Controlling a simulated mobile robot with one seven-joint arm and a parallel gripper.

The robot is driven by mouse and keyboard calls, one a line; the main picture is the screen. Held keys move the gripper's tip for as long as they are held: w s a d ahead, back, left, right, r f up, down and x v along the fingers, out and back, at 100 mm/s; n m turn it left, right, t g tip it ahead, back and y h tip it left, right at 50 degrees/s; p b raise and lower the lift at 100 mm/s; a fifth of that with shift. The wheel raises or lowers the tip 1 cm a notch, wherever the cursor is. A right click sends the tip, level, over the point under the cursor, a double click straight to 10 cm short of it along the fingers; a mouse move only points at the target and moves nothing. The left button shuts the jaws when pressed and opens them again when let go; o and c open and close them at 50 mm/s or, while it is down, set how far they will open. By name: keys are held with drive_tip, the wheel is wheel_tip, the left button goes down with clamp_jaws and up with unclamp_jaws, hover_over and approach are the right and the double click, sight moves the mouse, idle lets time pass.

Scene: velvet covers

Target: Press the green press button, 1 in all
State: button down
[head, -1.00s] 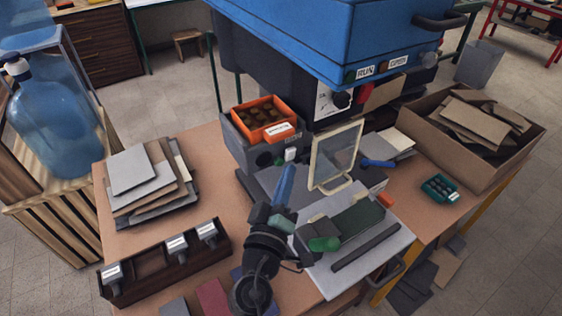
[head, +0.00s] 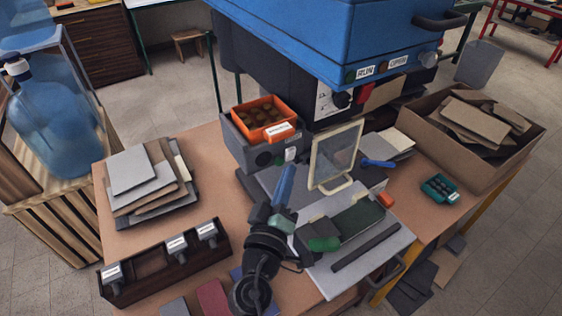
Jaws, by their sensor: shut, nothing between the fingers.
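A small round green button (head: 350,76) sits on the lower front edge of the blue press (head: 300,40), just left of the RUN label. My gripper (head: 287,172) points away over the table, its narrow blue fingers together and empty. It is below and left of the green button in the head view and apart from it. My dark wrist covers part of the table and the left edge of the pale plate. A larger green rounded piece (head: 324,244) lies on that plate; I cannot tell its function.
A framed clear guard (head: 335,156) stands right of my gripper. A grey box with an orange bin (head: 264,118) stands behind it. A dark rack (head: 165,262) and stacked sheets (head: 135,170) are left. A cardboard box (head: 440,155) is right. An OPEN label (head: 398,61) is beside RUN.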

drive_tip(key=shift+w, duration=0.1)
drive_tip(key=shift+w+a+b, duration=0.25)
drive_tip(key=shift+w+b, duration=0.05)
drive_tip(key=shift+w+a+b, duration=0.3)
drive_tip(key=shift+w+a, duration=0.05)
drive_tip(key=shift+w, duration=0.1)
idle(0.9)
idle(0.3)
drive_tip(key=shift+s+d, duration=0.6)
drive_tip(key=shift+s, duration=0.25)
drive_tip(key=shift+s+d+p, duration=0.2)
drive_tip(key=shift+s+d, duration=0.55)
drive_tip(key=shift+s, duration=0.25)
drive_tip(key=shift+s+d+p, duration=0.2)
drive_tip(key=shift+s+d, duration=0.5)
drive_tip(key=shift+s, duration=0.3)
drive_tip(key=shift+f, duration=0.1)
